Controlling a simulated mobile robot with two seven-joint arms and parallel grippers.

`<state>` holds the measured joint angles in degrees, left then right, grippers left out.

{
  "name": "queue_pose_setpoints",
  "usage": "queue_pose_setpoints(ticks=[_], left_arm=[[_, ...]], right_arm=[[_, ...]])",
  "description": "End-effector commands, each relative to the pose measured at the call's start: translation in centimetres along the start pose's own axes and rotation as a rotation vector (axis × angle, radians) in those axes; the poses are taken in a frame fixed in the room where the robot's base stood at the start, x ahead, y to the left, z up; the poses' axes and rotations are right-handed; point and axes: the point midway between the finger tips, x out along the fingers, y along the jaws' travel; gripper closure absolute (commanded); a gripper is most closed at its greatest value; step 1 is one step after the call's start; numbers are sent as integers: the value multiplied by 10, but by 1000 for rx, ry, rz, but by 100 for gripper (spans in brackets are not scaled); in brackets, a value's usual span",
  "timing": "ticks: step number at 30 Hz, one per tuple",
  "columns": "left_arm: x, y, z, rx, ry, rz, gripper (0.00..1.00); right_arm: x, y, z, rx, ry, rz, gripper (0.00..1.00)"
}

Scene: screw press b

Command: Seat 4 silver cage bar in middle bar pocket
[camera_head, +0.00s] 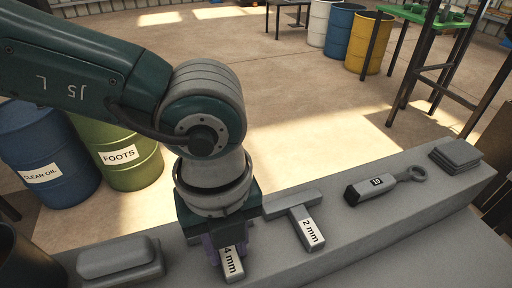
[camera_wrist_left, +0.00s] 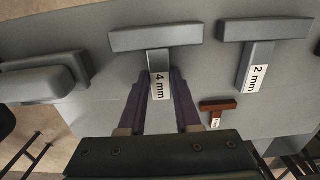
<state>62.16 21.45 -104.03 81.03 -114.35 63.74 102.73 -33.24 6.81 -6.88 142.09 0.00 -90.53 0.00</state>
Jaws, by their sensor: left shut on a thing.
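The silver 4 mm bar (camera_head: 231,264) is T-shaped, with a white label on its stem, and lies on the grey ledge (camera_head: 345,235). In the left wrist view its crosspiece (camera_wrist_left: 155,38) shows beyond my fingers. My left gripper (camera_head: 224,245) points down at the ledge and is shut on the stem, with a purple finger on each side; it also shows in the left wrist view (camera_wrist_left: 161,82). In the head view the arm and gripper hide most of the bar. No bar pocket can be made out. My right gripper is not in view.
A similar 2 mm bar (camera_head: 306,228) lies just right. Further along are a ringed tool marked 18 or similar (camera_head: 390,186) and stacked grey plates (camera_head: 455,154). A grey block (camera_head: 118,258) sits left. A small red-brown T-piece (camera_wrist_left: 218,106) shows in the wrist view. Drums (camera_head: 122,150) stand behind.

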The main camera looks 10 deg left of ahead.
Motion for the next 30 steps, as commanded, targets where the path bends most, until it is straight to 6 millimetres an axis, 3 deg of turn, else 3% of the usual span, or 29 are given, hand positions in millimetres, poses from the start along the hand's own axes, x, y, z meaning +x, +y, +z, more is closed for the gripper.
queue_pose_setpoints(ticks=[8,13,24,30], left_arm=[[-5,-1,0,-1,0,-2,100],[-27,-1,1,1,-1,-5,100],[-133,-2,1,2,-4,-8,100],[-177,-1,1,2,-5,-5,100]], right_arm=[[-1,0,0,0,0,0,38],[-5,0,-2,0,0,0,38],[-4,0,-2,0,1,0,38],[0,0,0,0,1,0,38]])
